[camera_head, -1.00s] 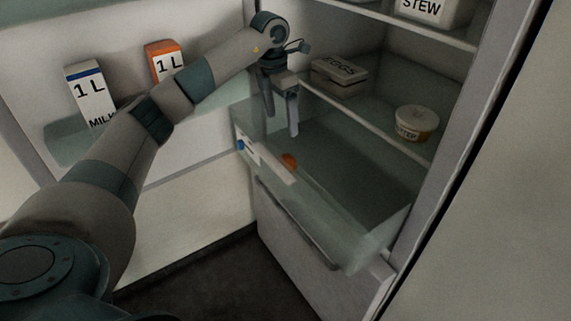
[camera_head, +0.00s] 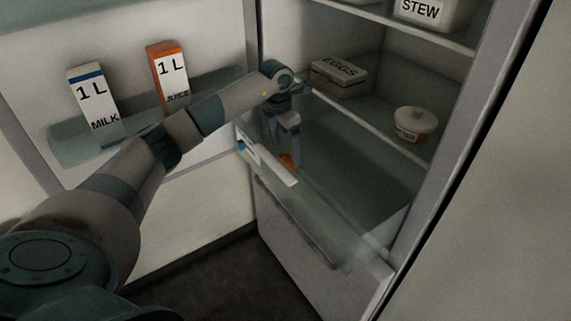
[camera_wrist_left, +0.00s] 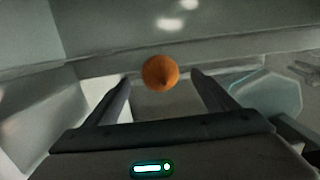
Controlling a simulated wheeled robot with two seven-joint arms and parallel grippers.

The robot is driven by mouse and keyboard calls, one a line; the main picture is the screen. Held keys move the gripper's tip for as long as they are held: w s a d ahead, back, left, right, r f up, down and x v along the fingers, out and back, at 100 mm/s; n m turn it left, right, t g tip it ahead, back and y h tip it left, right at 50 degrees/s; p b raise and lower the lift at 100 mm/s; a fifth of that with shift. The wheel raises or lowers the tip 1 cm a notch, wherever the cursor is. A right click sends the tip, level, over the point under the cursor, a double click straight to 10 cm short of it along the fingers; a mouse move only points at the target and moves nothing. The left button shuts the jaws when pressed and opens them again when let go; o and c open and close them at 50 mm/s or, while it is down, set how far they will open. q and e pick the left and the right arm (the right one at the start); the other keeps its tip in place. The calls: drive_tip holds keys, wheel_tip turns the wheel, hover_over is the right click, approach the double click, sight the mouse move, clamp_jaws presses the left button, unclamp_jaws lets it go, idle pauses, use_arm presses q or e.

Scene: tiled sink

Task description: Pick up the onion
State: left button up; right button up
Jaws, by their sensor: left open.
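The onion (camera_wrist_left: 160,72) is a round orange-brown bulb in the left wrist view, just beyond and between my left gripper's fingertips. In the head view the onion (camera_head: 287,160) is a small orange patch in the open fridge drawer (camera_head: 345,215), partly hidden by the fingers. My left gripper (camera_head: 285,150) points down into the drawer, right above the onion. In the left wrist view the gripper's two fingers (camera_wrist_left: 160,85) are apart, with nothing held. I cannot tell whether they touch the onion. My right gripper is out of view.
An egg box (camera_head: 340,78) and a round tub (camera_head: 415,124) stand on the shelf above the drawer. A stew container (camera_head: 430,12) is higher up. Milk (camera_head: 93,98) and juice (camera_head: 170,75) cartons stand in the door at left. The drawer's clear front and side walls surround the onion.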

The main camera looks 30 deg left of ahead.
sight(285, 159)
use_arm(q)
drive_tip(key=shift+f+p, duration=0.65)
drive_tip(key=shift+f, duration=2)
drive_tip(key=c, duration=1.2)
